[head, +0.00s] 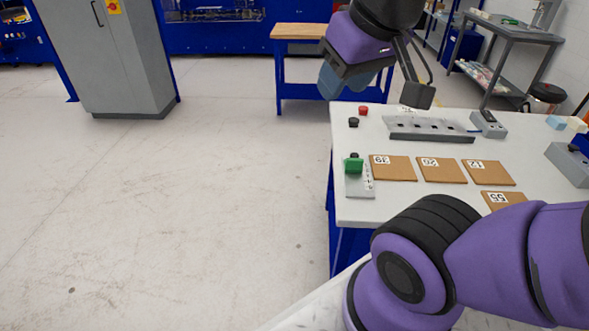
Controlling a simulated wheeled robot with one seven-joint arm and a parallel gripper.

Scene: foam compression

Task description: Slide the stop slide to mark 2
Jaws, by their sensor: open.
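The stop slide has a green block (354,164) on a small light grey plate (359,188) at the left edge of the white table. The green block is near the plate's far end. Small marks run along the plate's right side, too small to read surely, so I cannot tell at which mark it stands. My gripper (376,88) is open and empty, with its fingers spread, above the table's far left part. It is apart from the stop slide, beyond and above it in the picture.
Several brown numbered foam pads (438,170) lie right of the slide. A grey slotted fixture (428,130) is behind them. A red button (363,110) and a black button (353,122) are near the far left corner. A grey device (488,124) stands farther right.

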